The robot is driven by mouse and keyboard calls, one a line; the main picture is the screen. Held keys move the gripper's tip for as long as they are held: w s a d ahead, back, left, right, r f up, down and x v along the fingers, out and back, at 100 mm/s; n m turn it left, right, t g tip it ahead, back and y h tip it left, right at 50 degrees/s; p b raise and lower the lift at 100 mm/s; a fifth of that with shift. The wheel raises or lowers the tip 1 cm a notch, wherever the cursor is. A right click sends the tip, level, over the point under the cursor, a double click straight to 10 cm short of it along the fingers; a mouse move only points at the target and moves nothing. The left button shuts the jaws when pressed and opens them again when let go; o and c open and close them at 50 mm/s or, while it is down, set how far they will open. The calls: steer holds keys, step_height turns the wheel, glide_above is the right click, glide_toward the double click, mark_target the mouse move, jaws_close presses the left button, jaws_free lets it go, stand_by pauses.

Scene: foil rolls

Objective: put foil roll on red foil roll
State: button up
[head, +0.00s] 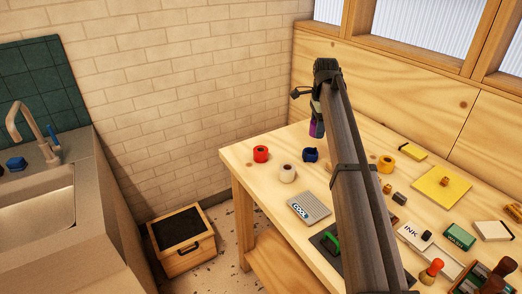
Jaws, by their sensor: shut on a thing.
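The red foil roll (261,154) stands on the wooden table near its far left corner, with its top clear. My gripper (316,122) hangs at the end of my arm, above the table's back left part and right of the red roll. It is shut on a small purple thing (317,129), which shows at its lower end. The gripper partly covers this thing, so I cannot tell its full shape or whether it is a foil roll. It is apart from the red roll.
A white roll (288,173) and a dark blue one (310,155) stand close to the red roll. A yellow roll (386,164) is right of my arm. A grey "COOL" pad (309,207) lies in front. Stamps and boxes crowd the right side.

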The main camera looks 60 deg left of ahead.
mark_target(261, 149)
steer(key=shift+s+a+r+n, duration=0.75)
steer(key=shift+s+a+n, duration=3.15)
steer(key=shift+s+a, duration=3)
steer(key=shift+s+d+f, duration=0.25)
steer(key=shift+f, duration=1.3)
steer(key=shift+s+d+f, duration=0.25)
steer(key=shift+d+f, duration=0.05)
steer(key=shift+f, duration=1.3)
steer(key=shift+s+d+f, duration=0.25)
steer(key=shift+f, duration=1.3)
steer(key=shift+f, duration=0.1)
steer(key=o, duration=1.1)
step_height(261, 149, up, 12)
